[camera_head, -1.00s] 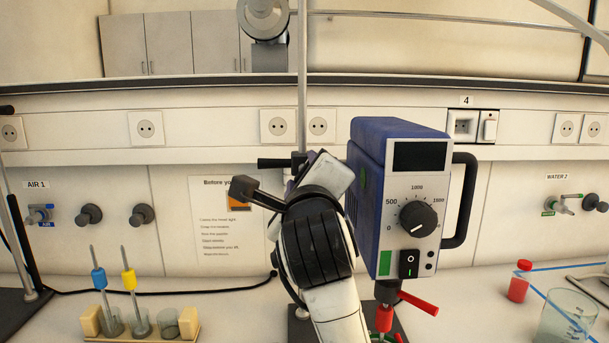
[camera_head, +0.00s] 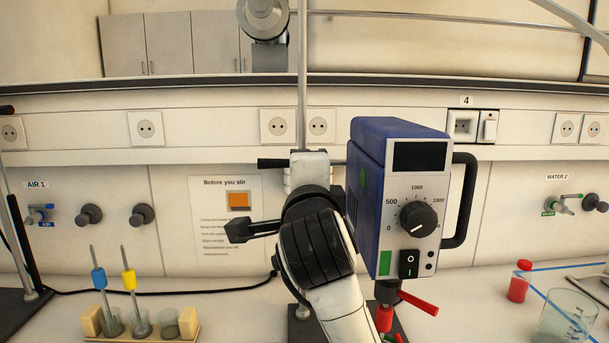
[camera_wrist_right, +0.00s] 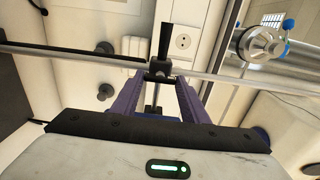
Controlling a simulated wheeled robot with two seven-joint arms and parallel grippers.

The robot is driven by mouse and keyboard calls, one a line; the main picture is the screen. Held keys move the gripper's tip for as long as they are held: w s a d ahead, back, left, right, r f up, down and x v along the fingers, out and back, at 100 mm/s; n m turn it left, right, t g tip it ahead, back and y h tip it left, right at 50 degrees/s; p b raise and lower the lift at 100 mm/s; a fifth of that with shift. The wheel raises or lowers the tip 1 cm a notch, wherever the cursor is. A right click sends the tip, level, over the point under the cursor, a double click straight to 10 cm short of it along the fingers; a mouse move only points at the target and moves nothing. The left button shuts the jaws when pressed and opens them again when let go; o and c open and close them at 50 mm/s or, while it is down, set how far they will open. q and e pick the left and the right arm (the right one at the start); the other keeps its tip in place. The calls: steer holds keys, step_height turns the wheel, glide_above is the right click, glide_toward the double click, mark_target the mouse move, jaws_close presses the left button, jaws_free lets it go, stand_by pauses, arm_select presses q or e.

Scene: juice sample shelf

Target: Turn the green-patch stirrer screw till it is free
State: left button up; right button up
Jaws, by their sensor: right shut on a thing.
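The blue stirrer (camera_head: 378,138) with a green patch (camera_head: 385,263) on its front hangs beside an upright metal pole (camera_head: 303,90). A black clamp (camera_wrist_right: 161,68) on the pole shows in the right wrist view, with a black tapered handle (camera_wrist_right: 167,38) on it. My right gripper (camera_wrist_right: 160,77) has its purple fingers close together at the clamp, shut on the screw there. In the head view my right wrist hides the gripper and screw. My left gripper is out of view.
A rack (camera_head: 150,332) with blue- and yellow-marked rods stands at the lower left. A red-capped bottle (camera_head: 519,282) and glass beaker (camera_head: 566,318) stand at the right. A red handle (camera_head: 418,303) sticks out under the stirrer. A notice (camera_head: 222,210) hangs behind my wrist.

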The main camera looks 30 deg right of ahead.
stand_by(0.4)
steer(key=o, duration=1.1)
steer(key=shift+c, duration=0.2)
steer(key=b+v, duration=0.1)
steer(key=v, duration=0.9)
steer(key=shift+s+a, duration=0.1)
steer(key=shift+s, duration=0.05)
